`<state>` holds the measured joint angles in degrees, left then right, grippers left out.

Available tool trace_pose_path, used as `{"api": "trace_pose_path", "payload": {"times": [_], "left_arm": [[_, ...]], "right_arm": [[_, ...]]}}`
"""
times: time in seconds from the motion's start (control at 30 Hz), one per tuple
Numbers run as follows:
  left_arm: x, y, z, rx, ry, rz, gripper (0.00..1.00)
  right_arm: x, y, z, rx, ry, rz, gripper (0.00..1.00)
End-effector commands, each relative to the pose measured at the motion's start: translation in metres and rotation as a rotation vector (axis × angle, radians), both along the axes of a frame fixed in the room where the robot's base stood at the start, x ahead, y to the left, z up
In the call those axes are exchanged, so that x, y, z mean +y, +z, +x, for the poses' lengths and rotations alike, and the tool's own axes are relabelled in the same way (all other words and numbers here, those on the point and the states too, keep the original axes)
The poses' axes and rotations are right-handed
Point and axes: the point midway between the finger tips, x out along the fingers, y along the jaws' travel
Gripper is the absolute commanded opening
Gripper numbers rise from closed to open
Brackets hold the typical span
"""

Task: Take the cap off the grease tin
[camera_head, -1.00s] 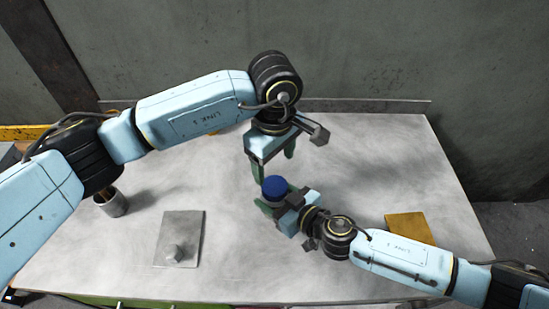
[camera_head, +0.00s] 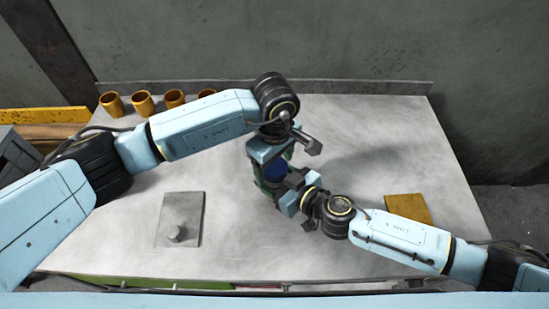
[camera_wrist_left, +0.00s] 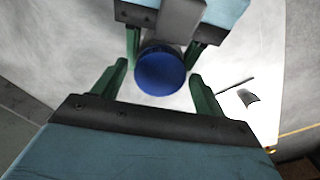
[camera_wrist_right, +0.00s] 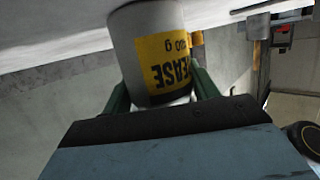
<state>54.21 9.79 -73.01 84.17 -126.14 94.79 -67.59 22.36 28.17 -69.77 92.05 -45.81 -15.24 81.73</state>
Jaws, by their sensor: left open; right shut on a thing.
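The grease tin shows in the right wrist view as a pale can (camera_wrist_right: 125,35) with a yellow label. My right gripper (camera_wrist_right: 160,88) is shut on the tin's body, below the cap. My left gripper (camera_wrist_left: 158,72) is open, its green fingers on either side of the cap with visible gaps.
A grey plate with a knob (camera_head: 180,210) lies on the table (camera_head: 330,255) at left. A yellow-brown plate (camera_head: 408,208) lies at right, near my right arm. Several orange cups (camera_head: 112,104) stand at the back left. The front middle of the table is clear.

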Motion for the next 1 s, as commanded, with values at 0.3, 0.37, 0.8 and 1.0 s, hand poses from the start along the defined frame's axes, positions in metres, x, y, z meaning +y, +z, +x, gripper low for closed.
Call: {"api": "trace_pose_path", "payload": {"times": [0.3,0.37,0.8,1.0], "left_arm": [[0.0,0.0003,0.0,0.0,0.0,0.0,0.35],[0.0,0.0003,0.0,0.0,0.0,0.0,0.28],[0.0004,0.0008,0.0001,0.0,0.505,0.0,0.27],[0.0003,0.0009,0.0,0.0,0.798,0.001,0.27]], "right_arm": [[-0.0002,0.0002,0.0003,0.0,-0.001,0.0,0.0],[-0.0002,0.0002,0.0003,0.0,-0.001,0.0,0.0],[-0.0002,0.0002,0.0003,0.0,-0.001,0.0,0.0],[-0.0003,0.0001,0.0003,0.0,-0.001,0.0,0.0]]}}
